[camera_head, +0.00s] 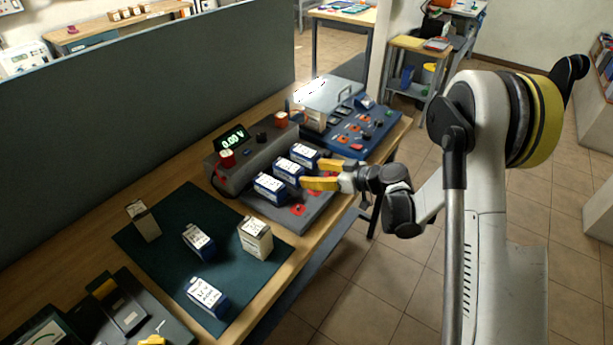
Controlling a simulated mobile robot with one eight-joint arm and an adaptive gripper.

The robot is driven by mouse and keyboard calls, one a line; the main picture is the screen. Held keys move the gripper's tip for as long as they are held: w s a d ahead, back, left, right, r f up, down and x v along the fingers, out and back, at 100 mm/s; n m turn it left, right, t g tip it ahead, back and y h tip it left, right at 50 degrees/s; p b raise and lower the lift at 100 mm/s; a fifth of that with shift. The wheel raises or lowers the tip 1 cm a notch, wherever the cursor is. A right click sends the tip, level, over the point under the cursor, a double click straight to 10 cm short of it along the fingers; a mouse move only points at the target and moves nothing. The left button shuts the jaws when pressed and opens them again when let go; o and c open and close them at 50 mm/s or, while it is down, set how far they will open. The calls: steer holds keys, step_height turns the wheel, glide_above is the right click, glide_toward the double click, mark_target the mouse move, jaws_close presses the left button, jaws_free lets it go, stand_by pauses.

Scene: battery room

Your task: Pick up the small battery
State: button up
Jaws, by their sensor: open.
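Several blue-and-white batteries are in view, and I cannot tell for sure which one is the small battery. Three lie in a row on a grey tester: a near one (269,188), a middle one (287,170) and a far one (303,155). Two more blue ones, an upper one (198,241) and a lower one (207,297), are on a dark green mat (172,271). Two beige blocks, one left (143,221) and one right (255,237), stand there too. My gripper (311,173) is open, its yellow fingers pointing left beside the row's middle and far batteries. Contact cannot be told.
The grey tester (254,152) has a display (232,138) reading 0.00 V. A blue panel with controls (362,132) and a silver case (327,93) are behind it. A tall grey partition (140,100) bounds the bench's (185,172) far left side. Open tiled floor lies at right.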

mark_target(288, 170)
steer(key=b+x, duration=0.3)
steer(key=x, duration=0.8)
steer(key=shift+f, duration=0.15)
steer(key=shift+d, duration=0.15)
jaws_close()
